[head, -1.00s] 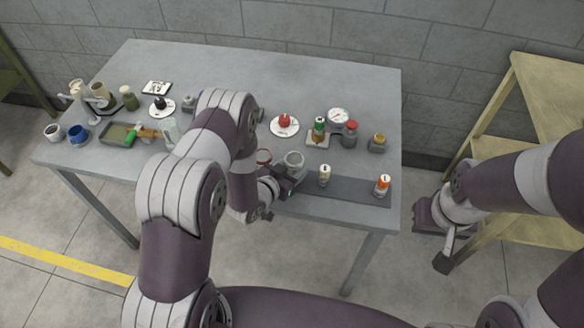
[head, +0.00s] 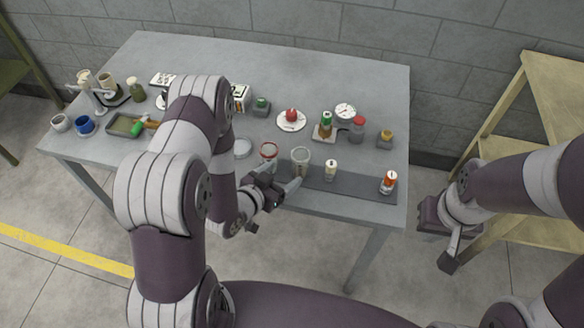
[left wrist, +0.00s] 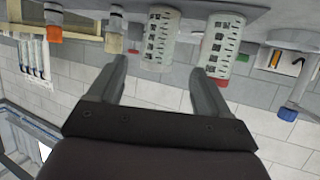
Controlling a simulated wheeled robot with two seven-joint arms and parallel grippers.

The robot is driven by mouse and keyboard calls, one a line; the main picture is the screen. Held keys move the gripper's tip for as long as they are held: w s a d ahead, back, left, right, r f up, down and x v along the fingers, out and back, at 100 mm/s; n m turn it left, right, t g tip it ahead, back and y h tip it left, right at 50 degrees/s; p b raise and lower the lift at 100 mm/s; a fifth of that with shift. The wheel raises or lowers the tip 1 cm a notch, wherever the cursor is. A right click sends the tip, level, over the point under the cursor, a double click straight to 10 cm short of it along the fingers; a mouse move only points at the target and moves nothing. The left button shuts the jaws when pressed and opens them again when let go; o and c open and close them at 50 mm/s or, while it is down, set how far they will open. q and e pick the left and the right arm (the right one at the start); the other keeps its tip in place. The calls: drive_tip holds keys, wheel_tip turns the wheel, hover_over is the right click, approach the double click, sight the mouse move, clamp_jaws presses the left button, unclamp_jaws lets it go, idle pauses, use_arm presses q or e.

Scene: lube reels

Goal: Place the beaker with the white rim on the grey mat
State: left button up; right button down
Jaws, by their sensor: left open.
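The beaker with the white rim (head: 300,161) stands upright and appears to rest on the left end of the grey mat (head: 350,186), a dark strip along the table's front edge. It also shows in the left wrist view (left wrist: 161,38), upside down there, with printed marks. My left gripper (head: 280,177) is open and empty, just in front and to the left of the beaker. In the left wrist view the beaker lies beyond the gap between the fingertips (left wrist: 160,66), apparently apart from them. My right gripper (head: 443,238) hangs off the table's right side; its jaws are unclear.
A red-rimmed beaker (head: 269,152) stands close left of the white-rimmed one. A pale bottle (head: 331,170) and an orange-capped bottle (head: 389,182) stand on the mat, with room between them. A round dish (head: 242,148) is further left.

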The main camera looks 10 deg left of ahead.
use_arm(q)
drive_tip(key=s+a+r+n+g+y, duration=0.2)
drive_tip(key=s+a+r+g+y, duration=0.25)
drive_tip(key=r+g, duration=0.25)
drive_tip(key=s+d+r+n+g, duration=0.1)
drive_tip(key=s+r+g, duration=0.3)
drive_tip(key=s, duration=0.5)
wheel_tip(320, 180, up, 2)
drive_tip(key=shift+s+r+n, duration=0.1)
drive_tip(key=shift+s+n, duration=0.05)
drive_tip(key=shift+n, duration=0.45)
drive_tip(key=shift+y, duration=0.25)
